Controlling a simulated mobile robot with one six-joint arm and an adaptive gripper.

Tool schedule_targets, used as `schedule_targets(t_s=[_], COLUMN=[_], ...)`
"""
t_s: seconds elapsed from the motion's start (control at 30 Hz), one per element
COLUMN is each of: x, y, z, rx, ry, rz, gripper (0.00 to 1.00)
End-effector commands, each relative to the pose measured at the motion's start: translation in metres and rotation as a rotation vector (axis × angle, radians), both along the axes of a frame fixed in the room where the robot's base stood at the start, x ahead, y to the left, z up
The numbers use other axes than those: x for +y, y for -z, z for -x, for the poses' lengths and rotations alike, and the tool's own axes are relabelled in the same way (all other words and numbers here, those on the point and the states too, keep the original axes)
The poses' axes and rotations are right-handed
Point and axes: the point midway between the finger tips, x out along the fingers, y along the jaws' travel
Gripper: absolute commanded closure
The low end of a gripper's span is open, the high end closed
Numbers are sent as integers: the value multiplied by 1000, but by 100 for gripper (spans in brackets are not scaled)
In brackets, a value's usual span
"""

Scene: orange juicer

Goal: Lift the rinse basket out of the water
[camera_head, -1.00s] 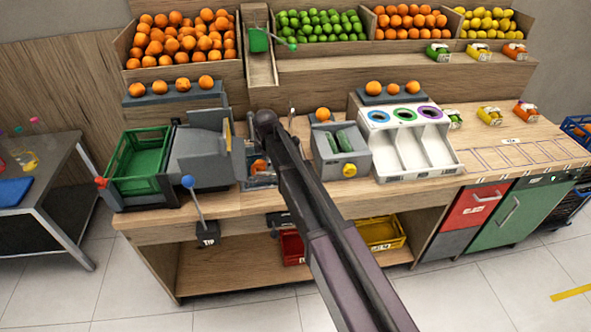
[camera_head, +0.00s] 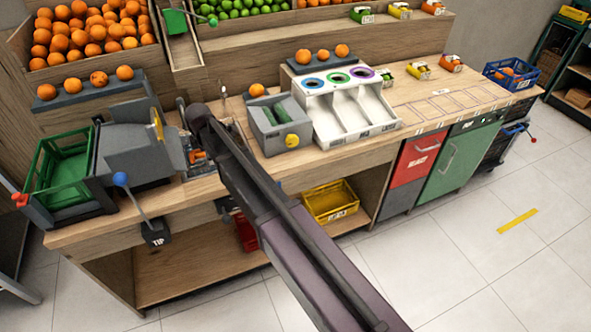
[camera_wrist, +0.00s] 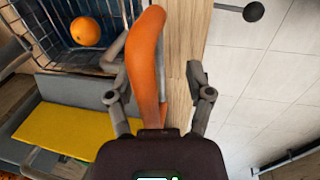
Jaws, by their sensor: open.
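In the wrist view, an orange handle (camera_wrist: 147,60) stands between the two fingers of my gripper (camera_wrist: 156,68). The fingers are apart; the left one is close beside the handle, and a gap shows on the right. Left of it is a dark wire basket (camera_wrist: 58,48) with one orange (camera_wrist: 86,31) inside. Whether the basket sits in water cannot be told. In the head view, my arm largely hides the basket spot; only a small orange and blue patch (camera_head: 197,156) shows beside my gripper.
A grey juicer (camera_head: 135,150) and green crate (camera_head: 65,170) stand left of my gripper. A grey box with a yellow knob (camera_head: 279,125) and a white sorting unit (camera_head: 352,112) stand right. A blue-knobbed lever (camera_head: 121,180) sticks out in front. A yellow bin (camera_head: 331,201) sits below.

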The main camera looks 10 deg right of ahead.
Motion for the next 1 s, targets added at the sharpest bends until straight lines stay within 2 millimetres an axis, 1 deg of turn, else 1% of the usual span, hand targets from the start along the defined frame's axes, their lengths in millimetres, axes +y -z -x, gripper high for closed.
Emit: schedule_targets(t_s=[0.03, 0.3, 0.73, 0.8, 1.0], x=[0, -1, -1, -1, -1], y=[10, 32, 54, 44, 32], z=[1, 1, 1, 2, 4], rx=[3, 4, 5, 5, 3], ry=[0, 0, 0, 0, 0], rz=[2, 2, 2, 2, 2], gripper=[43, 43, 43, 43, 43])
